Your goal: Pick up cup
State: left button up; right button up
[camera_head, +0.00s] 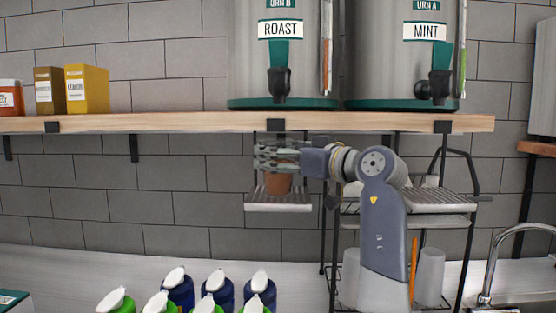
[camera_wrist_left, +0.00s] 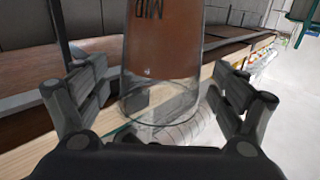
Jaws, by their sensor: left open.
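A clear cup holding brown liquid (camera_head: 278,184) stands on a small slatted drip tray (camera_head: 290,208) under the urn labelled ROAST. In the left wrist view the cup (camera_wrist_left: 160,60) is large between the fingers and carries dark lettering, with clear glass at its lower end. My left gripper (camera_head: 270,156) reaches in from the right at the cup's upper part, which it partly hides. In the left wrist view my left gripper (camera_wrist_left: 160,90) is open, one finger on each side of the cup, with gaps visible. My right gripper is not in view.
A wooden shelf (camera_head: 180,123) runs just above my gripper and carries the ROAST urn (camera_head: 250,60) and MINT urn (camera_head: 390,70). A metal rack (camera_head: 440,200) stands behind my arm. Several capped bottles (camera_head: 220,290) stand in front at lower left.

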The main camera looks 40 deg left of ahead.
pick_arm(q)
jog(key=shift+a, duration=0.6)
jog(key=shift+w+d, duration=0.1)
jog(key=c, duration=1.3)
jog(key=shift+r, duration=0.15)
